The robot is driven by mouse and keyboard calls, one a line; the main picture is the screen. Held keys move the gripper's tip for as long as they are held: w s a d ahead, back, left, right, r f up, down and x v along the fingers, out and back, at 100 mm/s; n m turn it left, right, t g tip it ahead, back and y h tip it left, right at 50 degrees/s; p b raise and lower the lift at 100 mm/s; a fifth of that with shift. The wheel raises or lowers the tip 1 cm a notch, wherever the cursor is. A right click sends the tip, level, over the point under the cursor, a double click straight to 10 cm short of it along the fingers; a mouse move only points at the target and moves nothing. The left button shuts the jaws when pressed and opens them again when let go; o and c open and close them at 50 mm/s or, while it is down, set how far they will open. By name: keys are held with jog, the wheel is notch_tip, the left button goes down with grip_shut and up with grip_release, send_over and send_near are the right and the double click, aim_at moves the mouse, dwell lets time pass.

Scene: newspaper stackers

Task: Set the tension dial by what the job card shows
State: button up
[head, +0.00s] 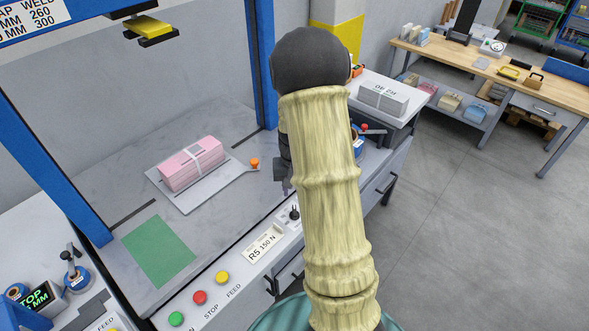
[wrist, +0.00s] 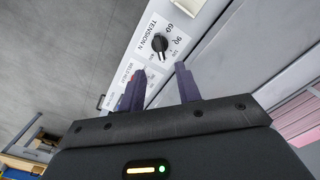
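The tension dial (wrist: 159,43) is a small black knob on a white panel in the wrist view, with "TENSION N", "60" and "90" printed around it. Its exact pointer setting is too small to read. The dial also shows in the head view (head: 294,214), left of my arm. A white card (head: 263,247) reading "R5 150 N" lies on the front panel beside it. My gripper (wrist: 157,88) is open and empty, its fingers apart just short of the dial. In the head view my arm hides most of the gripper (head: 286,187).
Yellow (head: 222,277), red (head: 199,297) and green (head: 176,318) buttons line the panel. A blue frame post (head: 262,65) stands behind. A workbench (head: 480,70) is at the far right.

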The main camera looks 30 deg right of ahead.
notch_tip(320, 180, up, 8)
jog(key=shift+f, duration=0.1)
dwell(0.5)
jog(key=s+a+r+n+t+p, duration=0.1)
jog(key=s+a+r+n, duration=0.1)
jog(key=s+a, duration=0.4)
jog(key=s+a+r+n+t+p, duration=0.1)
jog(key=s+a+r+n, duration=0.1)
jog(key=s+a, duration=0.4)
jog(key=shift+s+a+r+n+t, duration=0.15)
jog(key=shift+s+a+n+t, duration=0.3)
jog(key=shift+a, duration=0.35)
